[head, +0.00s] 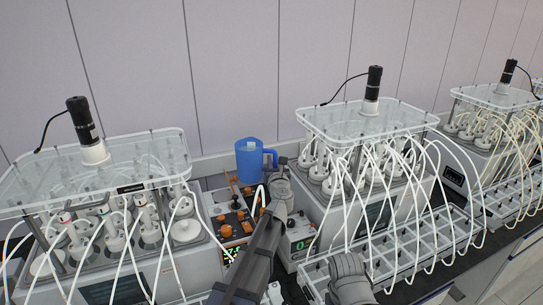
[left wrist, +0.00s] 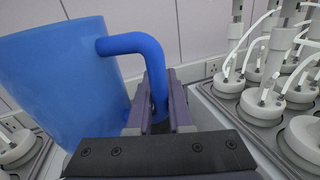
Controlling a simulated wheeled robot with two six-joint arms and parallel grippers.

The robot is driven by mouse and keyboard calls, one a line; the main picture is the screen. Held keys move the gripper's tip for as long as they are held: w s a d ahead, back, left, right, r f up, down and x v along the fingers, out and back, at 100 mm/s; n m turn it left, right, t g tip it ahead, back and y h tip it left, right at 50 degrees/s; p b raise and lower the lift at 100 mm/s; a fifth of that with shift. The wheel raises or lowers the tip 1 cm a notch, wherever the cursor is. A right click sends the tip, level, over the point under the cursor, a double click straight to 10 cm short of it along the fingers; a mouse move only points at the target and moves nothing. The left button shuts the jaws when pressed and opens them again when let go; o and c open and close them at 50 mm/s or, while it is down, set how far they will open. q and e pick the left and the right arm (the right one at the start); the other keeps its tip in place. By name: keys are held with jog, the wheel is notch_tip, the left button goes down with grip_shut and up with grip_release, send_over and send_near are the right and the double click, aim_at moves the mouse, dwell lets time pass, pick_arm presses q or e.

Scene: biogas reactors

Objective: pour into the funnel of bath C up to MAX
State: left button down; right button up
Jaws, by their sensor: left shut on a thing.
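A blue jug (head: 250,162) stands upright near the back wall in the head view, between two reactor baths. It fills the left side of the left wrist view (left wrist: 60,75). My left gripper (head: 280,164) is shut on the jug's handle, which runs down between the fingers in the left wrist view (left wrist: 158,95). The left bath (head: 180,260) and middle bath (head: 320,205) have clear lids and white-capped bottles; a third stands at far right. I cannot read which is bath C, nor make out its funnel or MAX mark.
A control unit with orange parts (head: 232,215) and a grey box with a green display (head: 300,240) sit between the baths. Black stirrer motors (head: 374,84) rise above the lids. White tubes loop down to a clear compartment rack (head: 320,272) in front.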

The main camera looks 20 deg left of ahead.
pick_arm(q)
jog(key=shift+w+a, duration=0.25)
jog(key=shift+w, duration=0.2)
pick_arm(e)
jog(key=shift+w+a, duration=0.2)
jog(key=shift+w, duration=0.3)
pick_arm(q)
jog(key=n, duration=0.1)
jog(key=a+n+p, duration=0.1)
jog(key=n, duration=0.1)
jog(key=a+n+p, duration=0.1)
jog(key=shift+s+r+g, duration=0.2)
jog(key=shift+r+g, duration=0.05)
jog(key=shift+g, duration=0.15)
pick_arm(e)
notch_tip(320, 180, up, 2)
jog(key=shift+r, duration=0.1)
pick_arm(q)
jog(key=shift+s+r+n+p, duration=0.15)
jog(key=shift+r+n+p, duration=0.05)
jog(key=shift+n+p, duration=0.15)
pick_arm(e)
jog(key=shift+r, duration=0.25)
pick_arm(q)
jog(key=shift+r+n+h+p, duration=0.3)
jog(key=shift+r+n+p, duration=0.4)
jog(key=shift+n+p, duration=0.25)
pick_arm(e)
jog(key=shift+r, duration=1)
